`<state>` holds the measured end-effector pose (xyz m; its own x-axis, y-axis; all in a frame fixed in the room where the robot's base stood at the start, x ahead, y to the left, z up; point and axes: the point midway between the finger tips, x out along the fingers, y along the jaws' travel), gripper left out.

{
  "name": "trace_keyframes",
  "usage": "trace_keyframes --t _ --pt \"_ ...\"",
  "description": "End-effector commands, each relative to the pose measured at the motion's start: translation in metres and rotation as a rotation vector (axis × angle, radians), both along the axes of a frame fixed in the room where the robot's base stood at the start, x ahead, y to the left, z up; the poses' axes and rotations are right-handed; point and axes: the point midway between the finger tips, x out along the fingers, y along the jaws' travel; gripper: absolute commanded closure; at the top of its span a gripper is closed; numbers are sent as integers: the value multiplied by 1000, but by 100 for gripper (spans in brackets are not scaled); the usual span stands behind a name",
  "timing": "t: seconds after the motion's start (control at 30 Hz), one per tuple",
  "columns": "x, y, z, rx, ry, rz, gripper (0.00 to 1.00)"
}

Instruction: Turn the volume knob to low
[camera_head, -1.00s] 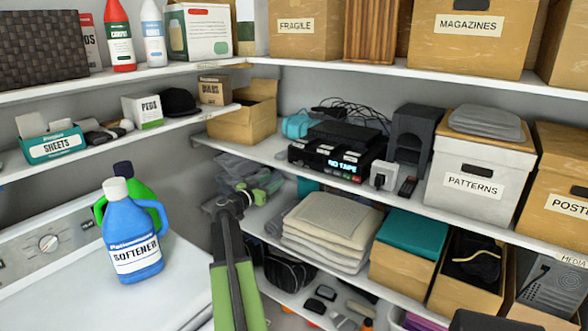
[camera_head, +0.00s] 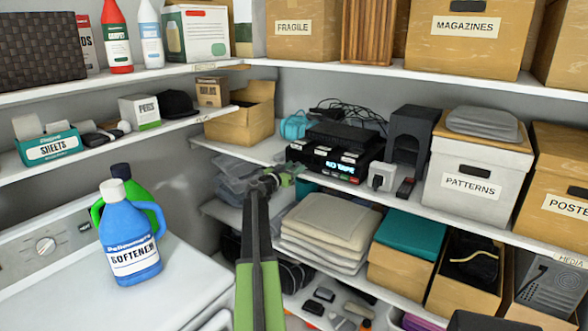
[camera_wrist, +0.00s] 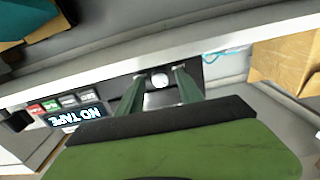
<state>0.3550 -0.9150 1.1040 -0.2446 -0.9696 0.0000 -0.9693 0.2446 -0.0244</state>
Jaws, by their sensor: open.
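A black tape player (camera_head: 328,162) with a lit "NO TAPE" display stands on the middle shelf. It also shows upside down in the wrist view (camera_wrist: 122,94). A small round pale knob (camera_wrist: 160,80) is on its front panel, at the end away from the display. I cannot make the knob out in the head view. My gripper (camera_head: 284,180) is at the shelf edge, just in front of the player's left end. In the wrist view its two dark green fingers (camera_wrist: 160,76) are open, with the knob between their tips. I cannot tell whether they touch it.
A white shelf edge (camera_wrist: 215,42) runs close by the fingers in the wrist view. A cardboard box (camera_head: 240,115) stands left of the player. A white plug adapter (camera_head: 382,176) and a dark speaker (camera_head: 408,135) stand right. Folded towels (camera_head: 325,225) lie on the shelf below.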

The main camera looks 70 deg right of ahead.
Motion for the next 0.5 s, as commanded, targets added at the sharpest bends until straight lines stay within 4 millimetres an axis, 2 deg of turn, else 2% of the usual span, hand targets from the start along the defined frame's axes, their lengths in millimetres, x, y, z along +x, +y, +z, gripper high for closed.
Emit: trace_keyframes --t 0.07,0.37,0.4,0.5 --pt "0 0 0 0 0 0 58" --pt "0 0 0 0 0 0 97" --pt "0 0 0 0 0 0 100" --pt "0 0 0 0 0 0 100"
